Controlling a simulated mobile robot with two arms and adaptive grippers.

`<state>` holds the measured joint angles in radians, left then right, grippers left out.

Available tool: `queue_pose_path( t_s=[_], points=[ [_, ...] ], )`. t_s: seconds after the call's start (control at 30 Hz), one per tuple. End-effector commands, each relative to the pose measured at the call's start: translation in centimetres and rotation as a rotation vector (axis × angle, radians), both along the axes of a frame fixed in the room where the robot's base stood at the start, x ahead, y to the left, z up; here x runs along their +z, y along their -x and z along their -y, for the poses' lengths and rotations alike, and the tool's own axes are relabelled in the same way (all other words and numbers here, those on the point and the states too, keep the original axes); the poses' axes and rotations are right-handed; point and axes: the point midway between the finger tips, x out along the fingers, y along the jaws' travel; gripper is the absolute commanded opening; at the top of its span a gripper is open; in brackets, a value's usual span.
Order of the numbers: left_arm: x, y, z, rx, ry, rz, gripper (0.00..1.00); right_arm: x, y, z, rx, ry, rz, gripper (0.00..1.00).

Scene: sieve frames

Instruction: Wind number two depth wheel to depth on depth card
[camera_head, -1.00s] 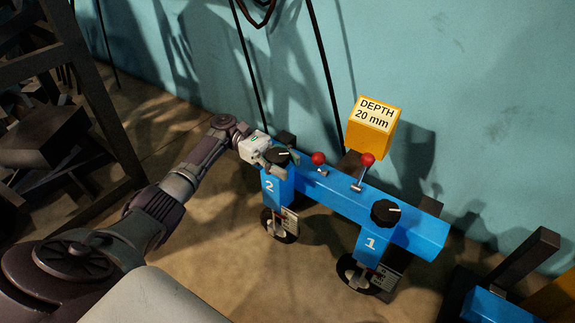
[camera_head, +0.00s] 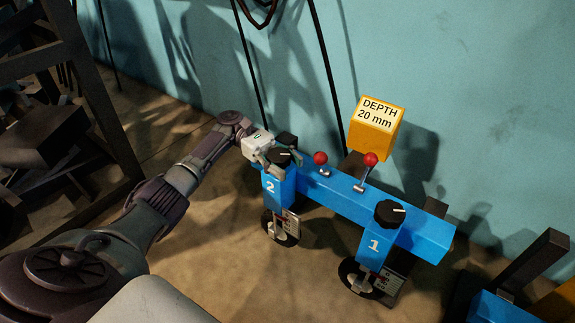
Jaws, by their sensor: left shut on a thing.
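The number two depth wheel is a black knob with a pale pointer mark (camera_head: 281,156) on top of the blue post marked 2 (camera_head: 271,187). My left gripper (camera_head: 278,158) reaches it from the left and is shut on the knob. The pointer points right. Below the post are a small scale plate (camera_head: 292,222) and a dark disc (camera_head: 280,231); the scale is too small to read. The depth card (camera_head: 378,114), on an orange box, reads DEPTH 20 mm. My right gripper is not in view.
The blue beam (camera_head: 335,195) carries two red-knobbed levers (camera_head: 320,158) and the number one wheel (camera_head: 389,214), a black knob above the post marked 1 (camera_head: 374,246). A dark frame (camera_head: 85,85) stands at left. A teal wall (camera_head: 490,110) is behind.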

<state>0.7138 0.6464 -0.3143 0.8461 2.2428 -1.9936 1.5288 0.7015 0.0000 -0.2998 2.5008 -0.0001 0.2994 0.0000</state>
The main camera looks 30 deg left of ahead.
Motion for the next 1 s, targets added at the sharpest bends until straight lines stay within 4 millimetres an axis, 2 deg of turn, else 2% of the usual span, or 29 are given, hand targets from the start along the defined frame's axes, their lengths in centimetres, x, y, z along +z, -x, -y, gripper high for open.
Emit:
queue_pose_path(
  t_s=[0.03, 0.57, 0.6, 0.63, 0.67, 1.0],
  points=[
    [0.07, -0.19, -0.45, 0.010, -0.003, 0.003, 0.20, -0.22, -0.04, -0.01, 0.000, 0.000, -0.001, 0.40],
    [0.19, -0.09, -0.44, -0.009, -0.003, 0.003, 0.21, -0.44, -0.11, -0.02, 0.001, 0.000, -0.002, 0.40],
    [0.19, -0.09, -0.44, -0.010, -0.003, 0.003, 0.58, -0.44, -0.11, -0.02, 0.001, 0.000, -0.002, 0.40],
    [0.18, -0.09, -0.43, -0.010, -0.003, 0.003, 0.63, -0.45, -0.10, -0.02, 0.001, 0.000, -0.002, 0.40],
    [0.17, -0.08, -0.42, -0.010, -0.003, 0.003, 0.66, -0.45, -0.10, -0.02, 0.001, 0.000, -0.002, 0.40],
    [0.40, 0.00, -0.17, -0.018, -0.001, 0.003, 0.66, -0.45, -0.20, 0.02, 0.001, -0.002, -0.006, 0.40]
  ],
)
